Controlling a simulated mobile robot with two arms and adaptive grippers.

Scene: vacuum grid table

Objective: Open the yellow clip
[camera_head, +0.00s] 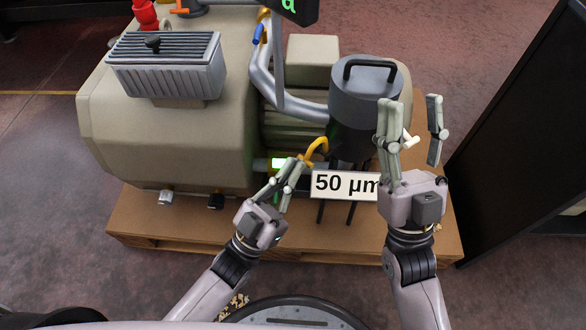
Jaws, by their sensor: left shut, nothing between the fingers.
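A yellow curved piece (318,146), which looks like the yellow clip, stands out left of the grey cylinder (362,100) on the machine. Its lower left end is close to my left fingertips; I cannot tell whether they touch it.
A white label (343,185) reading "50 µm" hangs below the cylinder. The beige machine (180,145) stands on a wooden pallet (160,225). Grey pipes (285,95) run left of the cylinder. A tall black panel (525,130) stands at the right. The far floor is open.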

